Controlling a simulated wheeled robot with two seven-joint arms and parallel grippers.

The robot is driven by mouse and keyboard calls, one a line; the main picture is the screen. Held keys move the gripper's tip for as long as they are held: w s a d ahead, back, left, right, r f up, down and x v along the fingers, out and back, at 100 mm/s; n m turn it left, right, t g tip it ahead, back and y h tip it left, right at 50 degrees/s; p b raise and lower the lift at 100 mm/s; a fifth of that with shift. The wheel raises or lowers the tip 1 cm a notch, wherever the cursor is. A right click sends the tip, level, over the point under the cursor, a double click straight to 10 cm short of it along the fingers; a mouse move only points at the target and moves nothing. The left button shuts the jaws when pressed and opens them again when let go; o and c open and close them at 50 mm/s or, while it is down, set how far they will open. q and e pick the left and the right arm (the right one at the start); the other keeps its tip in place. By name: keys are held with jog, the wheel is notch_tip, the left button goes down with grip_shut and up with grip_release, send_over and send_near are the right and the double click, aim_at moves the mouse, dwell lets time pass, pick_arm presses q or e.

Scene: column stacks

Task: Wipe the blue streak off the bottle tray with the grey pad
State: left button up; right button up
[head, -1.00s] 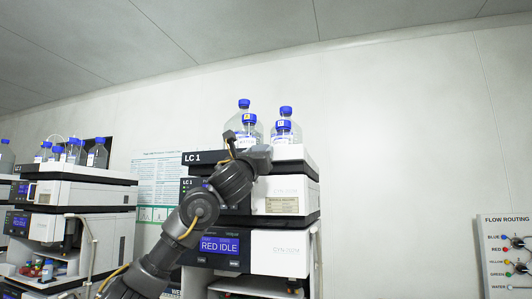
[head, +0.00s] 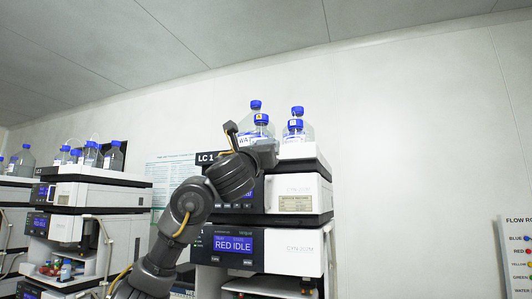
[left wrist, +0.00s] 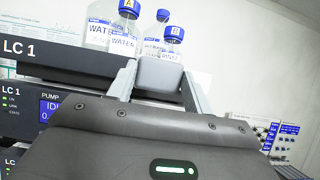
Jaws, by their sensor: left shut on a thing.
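The bottle tray (head: 206,158) is the dark-fronted top of the LC 1 stack, and it also shows in the left wrist view (left wrist: 60,66). Clear bottles with blue caps (head: 257,106) stand on it. My left gripper (head: 266,150) is at the tray's front, below the bottles. In the left wrist view my left gripper (left wrist: 160,82) has its fingers shut on the grey pad (left wrist: 160,73), in front of the bottles. I cannot tell whether the pad touches the tray. I see no blue streak; the pad and gripper cover part of the tray. My right gripper is not in view.
White and dark instrument modules (head: 290,248) sit below the tray. A second stack with bottles (head: 90,195) stands at the left. A flow routing panel (head: 515,255) hangs on the wall at the right. The wall space right of the LC 1 stack is clear.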

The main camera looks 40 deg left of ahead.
pick_arm(q)
jog(key=shift+s, duration=0.1)
jog(key=s, duration=0.1)
jog(key=s+d, duration=0.1)
jog(key=shift+s+b, duration=0.4)
dwell(0.4)
